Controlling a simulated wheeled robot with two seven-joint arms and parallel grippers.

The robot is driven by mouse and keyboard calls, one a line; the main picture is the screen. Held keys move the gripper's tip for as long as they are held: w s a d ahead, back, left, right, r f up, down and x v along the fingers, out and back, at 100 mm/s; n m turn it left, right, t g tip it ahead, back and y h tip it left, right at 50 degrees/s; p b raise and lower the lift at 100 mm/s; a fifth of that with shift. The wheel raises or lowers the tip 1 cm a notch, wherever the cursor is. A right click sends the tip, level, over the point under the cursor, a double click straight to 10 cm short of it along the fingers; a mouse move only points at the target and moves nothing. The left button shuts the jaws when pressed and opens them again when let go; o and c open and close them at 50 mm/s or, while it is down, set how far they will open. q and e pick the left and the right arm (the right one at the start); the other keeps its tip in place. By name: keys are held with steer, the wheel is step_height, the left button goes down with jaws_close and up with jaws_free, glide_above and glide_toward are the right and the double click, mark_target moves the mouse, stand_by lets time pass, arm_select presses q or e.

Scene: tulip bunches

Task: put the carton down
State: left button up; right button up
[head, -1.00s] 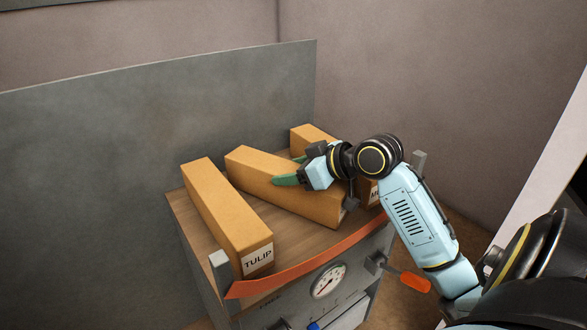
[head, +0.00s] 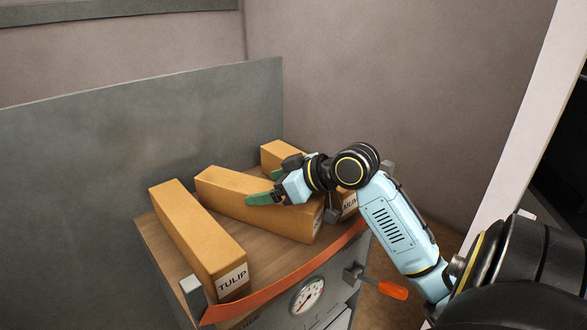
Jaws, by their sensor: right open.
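Three long orange-brown cartons lie on the wooden top (head: 160,245) of a grey cabinet. The middle carton (head: 235,198) lies at a slant, its near end label mostly hidden from me. My right gripper (head: 268,187) is over it, with green fingertips apart. One finger shows against the carton's near side; the other is at its far side. The left carton (head: 195,235) bears the label TULIP. The right carton (head: 278,152) is partly hidden behind my right gripper and arm; part of its label, reading like MUM, shows. My left gripper is out of view.
A tall grey panel (head: 90,165) stands behind and left of the cartons. An orange strip (head: 290,278) runs along the cabinet's front edge. Below it are a round gauge (head: 307,295) and an orange-handled lever (head: 390,290). A bare strip of wood lies between the left and middle cartons.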

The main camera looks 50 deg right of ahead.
steer(key=b+v, duration=0.1)
steer(key=v, duration=0.9)
steer(key=shift+s+b, duration=0.3)
steer(key=shift+b, duration=0.05)
